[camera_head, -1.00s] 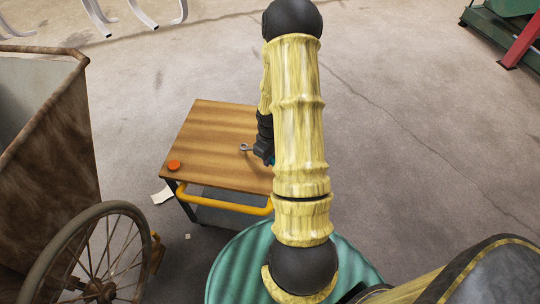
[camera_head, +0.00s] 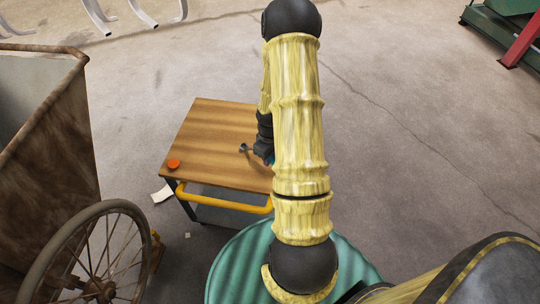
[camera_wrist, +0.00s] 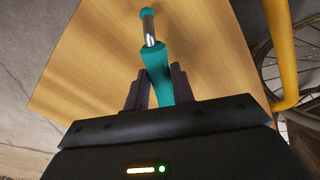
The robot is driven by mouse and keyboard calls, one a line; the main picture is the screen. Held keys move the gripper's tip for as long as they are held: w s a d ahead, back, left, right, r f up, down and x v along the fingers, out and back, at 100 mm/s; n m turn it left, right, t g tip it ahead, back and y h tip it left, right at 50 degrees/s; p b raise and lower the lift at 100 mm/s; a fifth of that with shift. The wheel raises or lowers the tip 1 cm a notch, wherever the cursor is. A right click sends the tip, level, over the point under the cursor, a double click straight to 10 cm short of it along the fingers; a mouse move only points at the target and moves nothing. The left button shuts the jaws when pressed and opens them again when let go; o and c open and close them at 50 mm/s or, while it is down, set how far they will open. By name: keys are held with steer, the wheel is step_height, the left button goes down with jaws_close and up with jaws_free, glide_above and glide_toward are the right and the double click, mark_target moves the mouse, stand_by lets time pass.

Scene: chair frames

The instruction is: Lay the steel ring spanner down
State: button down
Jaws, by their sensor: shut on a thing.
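My gripper (camera_wrist: 159,74) is shut on the teal handle of the spanner (camera_wrist: 158,66) in the wrist view. Beyond the fingers a short bright steel shank shows, then a rounded teal end. In the head view the spanner's small dark head (camera_head: 243,148) pokes out left of my gripper (camera_head: 262,152), over the right part of the wooden trolley top (camera_head: 205,125). My arm hides most of the gripper and the handle there. I cannot tell whether the spanner touches the wood.
An orange-red round object (camera_head: 173,164) lies at the trolley top's front left corner. A yellow handle bar (camera_head: 225,203) runs along the front edge. The middle of the top is bare. A rusty cart with a spoked wheel (camera_head: 95,260) stands at left.

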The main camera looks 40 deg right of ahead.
steer(key=shift+f, duration=0.25)
steer(key=c, duration=0.8)
jaws_free()
steer(key=shift+o, duration=0.2)
steer(key=shift+r+p, duration=1.55)
step_height(320, 180, up, 6)
steer(key=p, duration=0.5)
stand_by(0.6)
